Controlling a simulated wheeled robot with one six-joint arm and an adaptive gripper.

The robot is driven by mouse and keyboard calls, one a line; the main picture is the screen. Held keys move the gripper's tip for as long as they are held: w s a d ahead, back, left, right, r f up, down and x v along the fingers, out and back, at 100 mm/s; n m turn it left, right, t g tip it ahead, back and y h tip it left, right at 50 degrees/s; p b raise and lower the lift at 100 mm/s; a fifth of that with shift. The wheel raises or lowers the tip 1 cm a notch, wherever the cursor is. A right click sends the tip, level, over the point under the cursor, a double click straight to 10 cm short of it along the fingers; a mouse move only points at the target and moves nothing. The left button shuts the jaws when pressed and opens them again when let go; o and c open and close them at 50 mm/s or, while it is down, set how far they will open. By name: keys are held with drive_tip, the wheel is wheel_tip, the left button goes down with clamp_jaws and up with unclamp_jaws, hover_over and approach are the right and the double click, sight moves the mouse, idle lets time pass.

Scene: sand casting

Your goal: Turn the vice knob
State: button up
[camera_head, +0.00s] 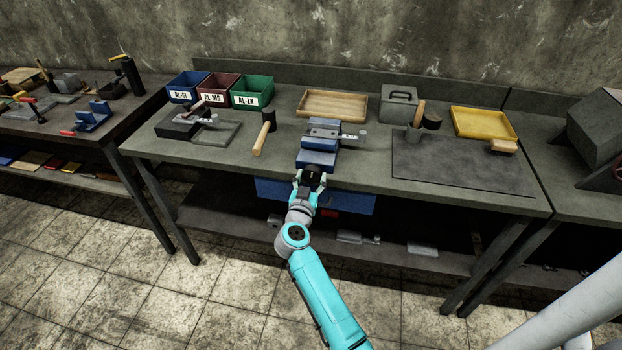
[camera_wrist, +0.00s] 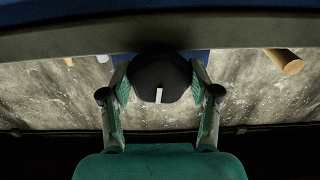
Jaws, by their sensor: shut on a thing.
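The blue vice (camera_head: 318,147) stands at the front edge of the middle workbench, with a grey metal piece across its top. The vice knob (camera_wrist: 160,76) is dark and round, with a short pale mark on its face, in the middle of the wrist view. My gripper (camera_head: 309,177) is in front of the vice at the bench edge. In the wrist view, the two fingers of my gripper (camera_wrist: 161,86) are closed against the left and right sides of the knob. The knob's far side is hidden in the wrist view.
A wooden-handled hammer (camera_head: 261,138) lies left of the vice. Blue, red and green bins (camera_head: 254,92) stand at the back left. A wooden tray (camera_head: 333,104) is behind the vice. A dark flat plate (camera_head: 455,165) and a yellow tray (camera_head: 484,123) lie to the right.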

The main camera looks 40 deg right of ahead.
drive_tip(key=shift+m, duration=0.3)
drive_tip(key=m, duration=0.6)
drive_tip(key=shift+w+m, duration=0.1)
drive_tip(key=shift+m, duration=0.2)
drive_tip(key=m, duration=0.3)
drive_tip(key=shift+m, duration=0.3)
drive_tip(key=m, duration=0.3)
drive_tip(key=shift+a+r+m, duration=0.1)
drive_tip(key=shift+m, duration=0.3)
drive_tip(key=m, duration=1.3)
drive_tip(key=shift+r, duration=0.1)
drive_tip(key=shift+m, duration=0.3)
